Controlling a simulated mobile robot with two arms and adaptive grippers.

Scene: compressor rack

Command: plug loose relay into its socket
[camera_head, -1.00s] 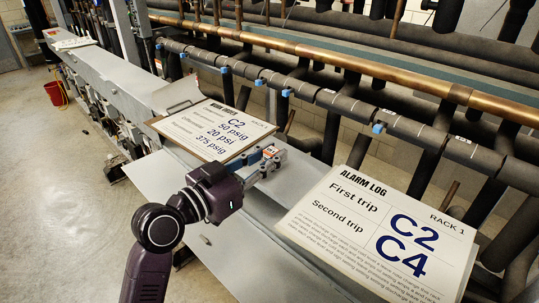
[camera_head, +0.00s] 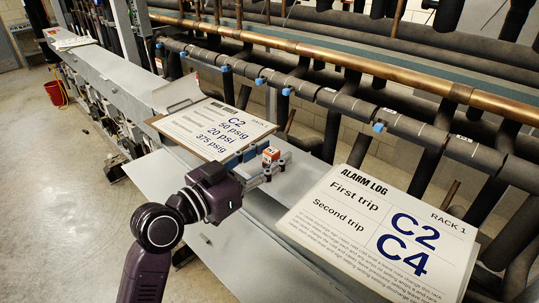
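My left gripper (camera_head: 268,168) reaches in from the lower left, over the grey panel between the two signs. A small orange relay with a white label (camera_head: 271,154) shows at its grey fingertips. The fingers and the relay overlap in this view, so I cannot tell whether they grip it or stand around it. Blue parts show beside the fingers, just below the C2 board. I cannot make out the socket at this size. My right gripper is out of view.
A C2 pressure board (camera_head: 212,128) lies close behind the gripper. An alarm log board (camera_head: 385,235) lies to the right. Insulated pipes (camera_head: 330,98) and a copper pipe (camera_head: 340,55) run behind. A red bucket (camera_head: 56,92) stands on the floor at far left.

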